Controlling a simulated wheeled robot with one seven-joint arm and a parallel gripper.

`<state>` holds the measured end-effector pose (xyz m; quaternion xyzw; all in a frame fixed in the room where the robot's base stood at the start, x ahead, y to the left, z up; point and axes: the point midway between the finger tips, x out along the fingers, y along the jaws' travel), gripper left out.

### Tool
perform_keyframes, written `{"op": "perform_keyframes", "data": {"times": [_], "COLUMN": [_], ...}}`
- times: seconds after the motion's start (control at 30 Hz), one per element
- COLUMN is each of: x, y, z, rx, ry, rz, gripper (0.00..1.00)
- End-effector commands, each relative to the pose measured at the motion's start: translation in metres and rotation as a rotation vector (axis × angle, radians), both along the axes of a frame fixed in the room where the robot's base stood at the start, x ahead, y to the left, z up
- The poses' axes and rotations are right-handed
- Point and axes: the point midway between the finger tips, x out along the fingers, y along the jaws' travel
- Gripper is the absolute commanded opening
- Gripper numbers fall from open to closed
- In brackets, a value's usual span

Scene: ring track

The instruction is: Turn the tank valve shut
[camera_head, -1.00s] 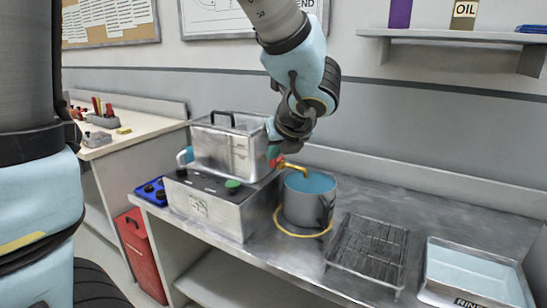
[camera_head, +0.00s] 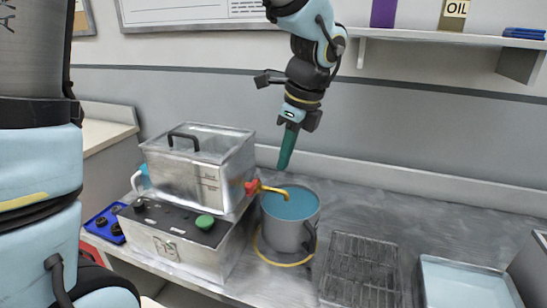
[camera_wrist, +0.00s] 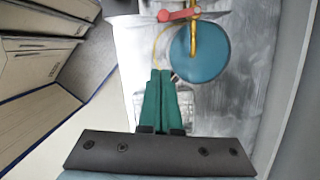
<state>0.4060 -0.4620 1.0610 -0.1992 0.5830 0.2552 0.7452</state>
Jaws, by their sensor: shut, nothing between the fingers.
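The metal tank (camera_head: 215,178) stands on a control box, with its black-handled lid on. Its valve has a red handle (camera_head: 252,187) beside a brass spout (camera_head: 275,191). The spout hangs over a grey pot (camera_head: 285,232) holding blue liquid. In the wrist view the red handle (camera_wrist: 178,15) lies crosswise to the spout (camera_wrist: 194,40). My gripper (camera_head: 281,166) has green fingers pointing down, shut and empty. In the wrist view the fingertips (camera_wrist: 160,74) are side by side, below the handle.
The control box (camera_head: 175,235) has a green button. A blue tray (camera_head: 106,224) sits left of it. A wire rack (camera_head: 360,270) and a rinse tray (camera_head: 465,285) lie to the right. A wall shelf (camera_head: 440,38) holds bottles. The bench behind the rack is clear.

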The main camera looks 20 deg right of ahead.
Motion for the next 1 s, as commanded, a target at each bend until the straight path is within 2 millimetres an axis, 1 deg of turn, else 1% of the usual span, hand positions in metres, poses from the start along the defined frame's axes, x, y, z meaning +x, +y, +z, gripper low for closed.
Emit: {"op": "perform_keyframes", "data": {"times": [0.43,0.53,0.7,0.8,1.0], "x": [0.016,0.03,0.044,0.047,0.048], "y": [0.014,0.024,0.035,0.037,0.038], "z": [-0.086,-0.082,-0.083,-0.084,-0.085], "rx": [0.004,0.0,0.001,0.0,0.0], "ry": [0.002,-0.001,-0.001,-0.001,-0.001], "rz": [-0.002,0.002,-0.001,-0.002,-0.003], "gripper": [0.0,0.0,0.0,0.0,0.0]}}
